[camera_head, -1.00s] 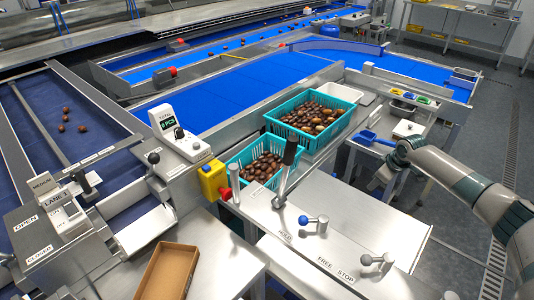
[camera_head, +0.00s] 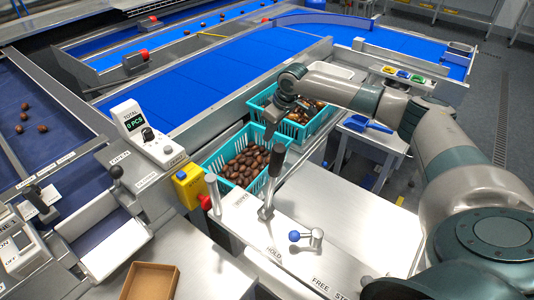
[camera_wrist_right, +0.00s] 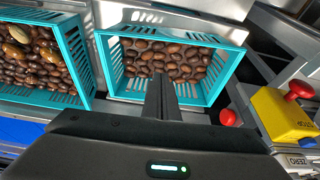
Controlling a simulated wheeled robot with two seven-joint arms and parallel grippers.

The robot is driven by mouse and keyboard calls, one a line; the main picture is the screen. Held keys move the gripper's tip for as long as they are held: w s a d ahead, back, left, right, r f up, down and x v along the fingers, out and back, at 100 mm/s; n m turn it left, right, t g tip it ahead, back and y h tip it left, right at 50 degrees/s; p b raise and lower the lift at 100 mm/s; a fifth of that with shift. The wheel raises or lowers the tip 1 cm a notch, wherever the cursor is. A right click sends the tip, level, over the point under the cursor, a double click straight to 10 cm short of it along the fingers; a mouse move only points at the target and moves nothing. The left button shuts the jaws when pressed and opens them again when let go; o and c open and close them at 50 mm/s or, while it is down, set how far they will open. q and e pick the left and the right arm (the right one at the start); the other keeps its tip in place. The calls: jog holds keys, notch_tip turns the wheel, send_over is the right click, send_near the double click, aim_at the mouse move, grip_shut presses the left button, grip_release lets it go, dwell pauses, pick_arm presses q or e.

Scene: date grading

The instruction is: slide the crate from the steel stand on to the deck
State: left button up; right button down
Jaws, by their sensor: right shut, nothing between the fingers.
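A smaller teal crate (camera_head: 222,148) full of brown dates sits at the left end of the steel surface. It also shows in the right wrist view (camera_wrist_right: 222,70). A larger teal crate (camera_head: 318,128) of mixed dates stands just behind it, partly hidden by my arm; it is at the left in the wrist view (camera_wrist_right: 75,50). My right gripper (camera_head: 270,130) is above the crates, near where they meet. In the wrist view its fingers (camera_wrist_right: 162,90) are shut and empty over the smaller crate's near side; contact cannot be told. My left gripper is out of view.
A steel top (camera_head: 350,220) lies in front, with a dark-handled lever (camera_head: 275,165) beside the smaller crate and a blue-knobbed handle (camera_head: 295,236). A yellow stop box (camera_head: 188,187) is left of the crate. A blue belt (camera_head: 190,85) runs behind. An open cardboard box (camera_head: 150,283) is in front.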

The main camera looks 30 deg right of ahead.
jog(key=p+x, duration=0.3)
jog(key=x, duration=0.6)
jog(key=shift+w+f, duration=0.1)
jog(key=shift+f, duration=0.1)
jog(key=shift+d+f+p, duration=0.1)
jog(key=shift+p, duration=0.4)
jog(key=s+p, duration=0.1)
jog(key=s+d+p, duration=0.1)
jog(key=s, duration=0.1)
jog(key=shift+s+f, duration=0.15)
jog(key=shift+s, duration=0.2)
jog(key=shift+d, duration=0.1)
